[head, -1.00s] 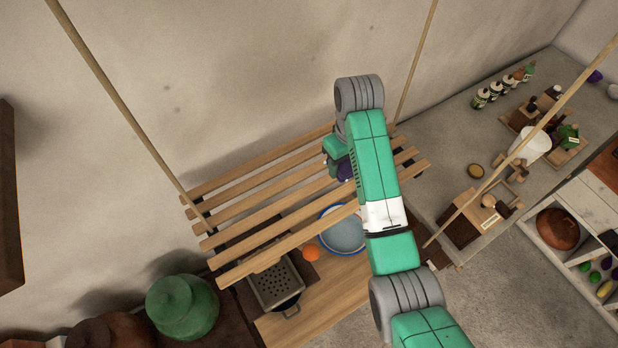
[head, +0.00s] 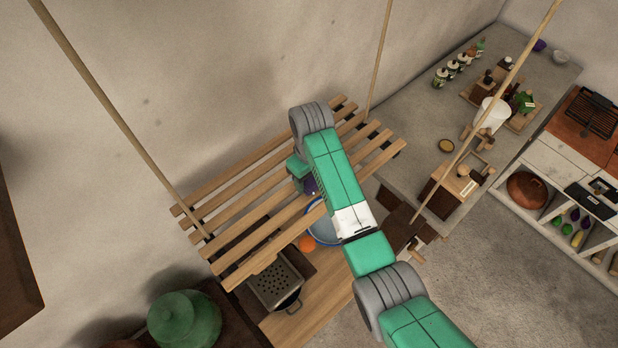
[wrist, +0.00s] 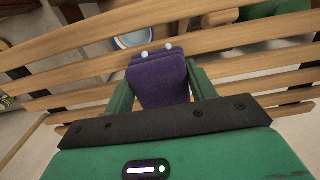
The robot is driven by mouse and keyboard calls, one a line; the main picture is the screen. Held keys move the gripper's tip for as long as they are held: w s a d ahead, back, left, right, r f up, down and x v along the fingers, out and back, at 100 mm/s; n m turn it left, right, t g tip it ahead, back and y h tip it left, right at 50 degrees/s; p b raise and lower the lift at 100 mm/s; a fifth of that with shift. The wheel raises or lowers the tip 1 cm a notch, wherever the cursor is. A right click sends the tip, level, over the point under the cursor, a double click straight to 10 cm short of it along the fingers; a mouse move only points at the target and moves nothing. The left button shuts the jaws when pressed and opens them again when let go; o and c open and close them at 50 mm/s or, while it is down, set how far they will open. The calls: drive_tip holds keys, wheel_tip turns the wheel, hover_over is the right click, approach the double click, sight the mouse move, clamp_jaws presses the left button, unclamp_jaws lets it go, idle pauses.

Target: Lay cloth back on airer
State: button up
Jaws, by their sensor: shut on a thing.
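My gripper (wrist: 159,68) is shut on a folded purple cloth (wrist: 158,88), with a green finger on either side of it. In the head view the cloth (head: 310,186) shows as a small purple patch, mostly hidden by my arm. The airer (head: 248,268) is a hanging rack of pale wooden slats, and its slats (wrist: 235,36) run across the wrist view beyond the cloth. My gripper is over the middle of the airer. I cannot tell whether the cloth touches the slats.
Wooden poles (head: 118,118) slope up from the airer's ends. Below it are a blue-rimmed basin (head: 321,228), an orange (head: 307,243) and a metal grater (head: 275,285). A green pot (head: 184,320) stands at lower left. Slats left of my arm look bare.

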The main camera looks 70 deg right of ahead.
drive_tip(key=shift+f, duration=1)
drive_tip(key=shift+f, duration=0.2)
drive_tip(key=o, duration=1.1)
drive_tip(key=shift+r, duration=0.1)
wheel_tip(320, 180, up, 8)
drive_tip(key=shift+f+b, duration=0.15)
drive_tip(key=shift+b, duration=0.5)
